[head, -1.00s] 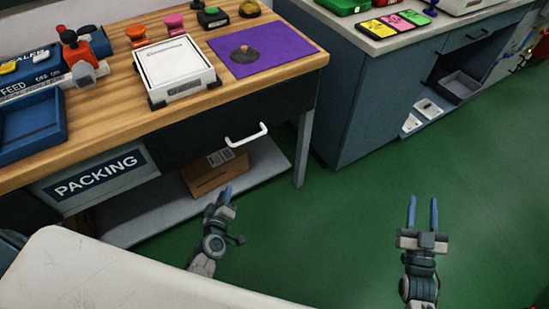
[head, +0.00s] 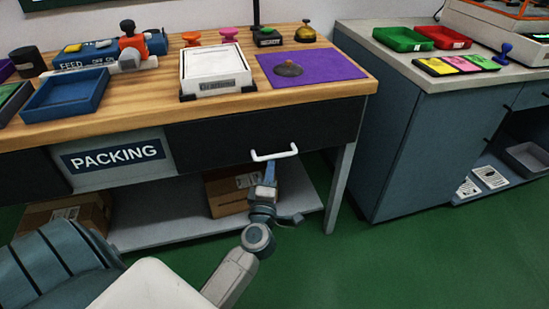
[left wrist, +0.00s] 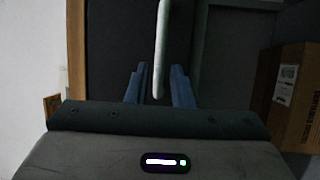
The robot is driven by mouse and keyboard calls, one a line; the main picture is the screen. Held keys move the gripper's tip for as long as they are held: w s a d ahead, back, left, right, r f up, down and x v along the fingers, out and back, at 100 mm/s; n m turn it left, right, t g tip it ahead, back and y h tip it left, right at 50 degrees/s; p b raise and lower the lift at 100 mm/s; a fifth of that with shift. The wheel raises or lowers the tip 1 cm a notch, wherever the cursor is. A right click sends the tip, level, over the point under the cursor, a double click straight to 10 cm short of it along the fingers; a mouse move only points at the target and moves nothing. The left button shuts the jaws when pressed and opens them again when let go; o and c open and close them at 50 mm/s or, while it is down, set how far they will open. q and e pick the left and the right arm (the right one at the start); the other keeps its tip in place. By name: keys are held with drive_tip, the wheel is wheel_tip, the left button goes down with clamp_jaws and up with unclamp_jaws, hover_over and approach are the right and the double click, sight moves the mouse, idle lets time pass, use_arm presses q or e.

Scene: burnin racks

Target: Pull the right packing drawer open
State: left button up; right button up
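The right packing drawer has a dark front (head: 225,143) under the wooden bench top, right of the PACKING sign. It looks shut, flush with the bench. Its white bar handle (head: 274,154) sticks out from the front. My left gripper (head: 269,166) is just below and at the handle, pointing up toward it. In the left wrist view the two blue fingers of my left gripper (left wrist: 158,84) stand apart. The white handle (left wrist: 161,45) runs between them in the picture; I cannot tell whether they touch it. My right gripper is not in view.
A cardboard box (head: 228,194) stands on the low shelf (head: 165,229) beneath the drawer. A bench leg (head: 340,188) is right of the handle. A blue-grey cabinet (head: 405,145) stands further right. Green floor (head: 350,265) is free in front.

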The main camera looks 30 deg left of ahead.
sight(273, 157)
use_arm(q)
drive_tip(key=x, duration=0.5)
drive_tip(key=shift+w+a, duration=0.15)
drive_tip(key=shift+w, duration=0.15)
clamp_jaws()
